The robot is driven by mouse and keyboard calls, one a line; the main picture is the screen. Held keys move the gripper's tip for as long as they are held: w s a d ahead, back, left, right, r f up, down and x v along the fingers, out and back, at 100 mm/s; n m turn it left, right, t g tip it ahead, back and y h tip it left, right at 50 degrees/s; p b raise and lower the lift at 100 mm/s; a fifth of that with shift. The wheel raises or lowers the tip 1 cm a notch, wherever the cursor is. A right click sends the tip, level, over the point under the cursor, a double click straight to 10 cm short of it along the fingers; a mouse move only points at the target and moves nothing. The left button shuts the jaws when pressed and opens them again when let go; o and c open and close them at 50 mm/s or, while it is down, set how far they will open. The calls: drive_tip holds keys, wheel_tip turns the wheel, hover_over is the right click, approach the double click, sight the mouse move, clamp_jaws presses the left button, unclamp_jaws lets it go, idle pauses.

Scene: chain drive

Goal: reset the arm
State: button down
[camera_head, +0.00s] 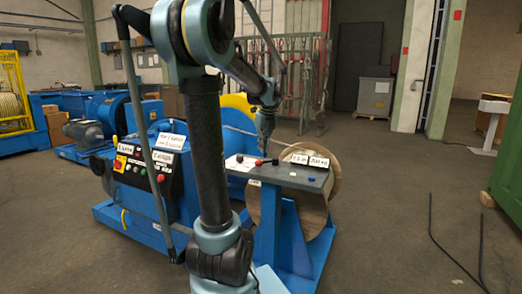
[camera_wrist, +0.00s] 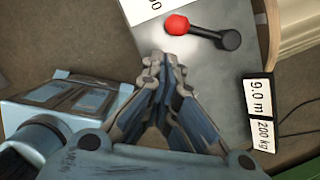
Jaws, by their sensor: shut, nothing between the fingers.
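My gripper (camera_head: 264,150) hangs fingers-down just above the grey control panel (camera_head: 300,178), close to the red-knobbed lever (camera_head: 259,163). In the wrist view my gripper (camera_wrist: 163,62) has its fingers drawn together at the tips, with nothing between them. The lever's red knob (camera_wrist: 177,24) and its black arm (camera_wrist: 228,39) lie beyond the fingertips in that view, apart from them in the picture. Whether the fingers touch the panel, I cannot tell. My arm stands bent in front of the head camera and hides part of the machine.
The panel carries displays reading 9.0 m (camera_wrist: 258,97) and 200 kg (camera_wrist: 263,135). A wooden reel (camera_head: 328,190) stands behind the panel on a blue frame. A second panel with buttons (camera_head: 140,175) sits at left. Open floor (camera_head: 400,200) lies at right, with a green container (camera_head: 508,160) beyond.

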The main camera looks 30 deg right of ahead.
idle(0.3)
drive_tip(key=s+a+f+n, duration=0.3)
drive_tip(key=s+a+n, duration=0.1)
drive_tip(key=a+n, duration=0.6)
drive_tip(key=s+a+f+n, duration=0.2)
drive_tip(key=s+a+n, duration=0.2)
drive_tip(key=a+n, duration=0.55)
drive_tip(key=s+a+f+n, duration=1.3)
drive_tip(key=s+a+n, duration=0.1)
drive_tip(key=n, duration=0.3)
drive_tip(key=shift+g, duration=0.3)
drive_tip(key=shift+d, duration=0.15)
